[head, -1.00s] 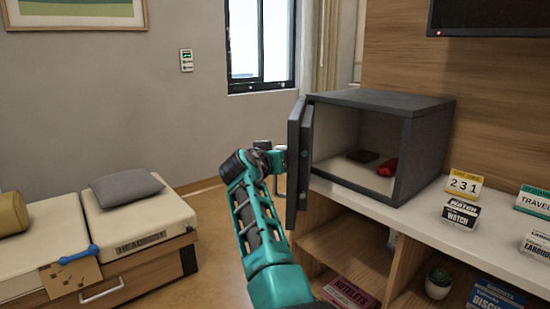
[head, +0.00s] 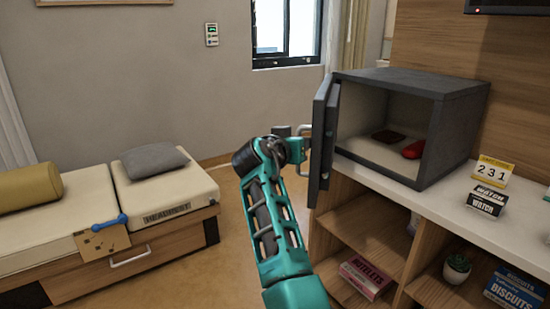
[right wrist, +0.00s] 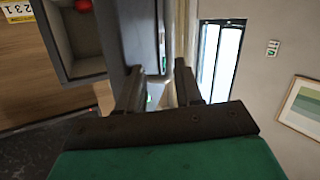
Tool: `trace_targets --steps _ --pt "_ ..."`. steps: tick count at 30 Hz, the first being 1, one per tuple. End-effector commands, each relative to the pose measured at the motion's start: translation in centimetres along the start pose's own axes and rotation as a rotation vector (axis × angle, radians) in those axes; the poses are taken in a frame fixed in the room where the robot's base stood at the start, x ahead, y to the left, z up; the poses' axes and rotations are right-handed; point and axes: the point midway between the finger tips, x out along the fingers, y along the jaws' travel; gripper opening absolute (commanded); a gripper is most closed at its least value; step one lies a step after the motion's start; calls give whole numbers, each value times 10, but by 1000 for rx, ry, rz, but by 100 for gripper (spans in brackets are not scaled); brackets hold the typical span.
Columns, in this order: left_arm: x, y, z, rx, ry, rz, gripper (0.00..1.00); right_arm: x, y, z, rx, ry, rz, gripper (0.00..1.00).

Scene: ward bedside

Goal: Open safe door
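The dark grey safe (head: 456,128) stands on the white-topped shelf unit at right. Its door (head: 322,140) is swung wide open to the left and shows nearly edge-on, leaving the interior exposed. A metal handle (head: 305,129) sits on the door's outer face. My right gripper (head: 301,145) is beside the handle, with its teal arm coming up from the bottom. In the right wrist view, its two dark fingers (right wrist: 158,88) are apart with a gap between them; I see nothing clearly clamped there. My left gripper is not in view.
A red item (head: 414,150) and a dark flat item (head: 388,136) lie inside the safe. A 231 sign (head: 494,171) and a watch box (head: 487,201) stand right of it. A bed (head: 165,189) is at left. Floor between bed and shelf is open.

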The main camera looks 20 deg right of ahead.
Motion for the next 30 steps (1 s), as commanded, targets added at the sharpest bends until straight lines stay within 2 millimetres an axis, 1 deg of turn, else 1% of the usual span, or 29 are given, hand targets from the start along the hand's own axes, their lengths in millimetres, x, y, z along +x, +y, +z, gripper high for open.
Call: trace_targets --steps 1,16,19,30 --pt "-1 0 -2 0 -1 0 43 -13 -11 5 -3 -8 -23 35" --pt "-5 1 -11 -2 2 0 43 -47 -12 13 -2 -10 -23 35" --pt "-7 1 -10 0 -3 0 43 -54 -11 14 -2 -9 -22 35" --pt "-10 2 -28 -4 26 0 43 -78 -11 18 0 -9 -21 35"
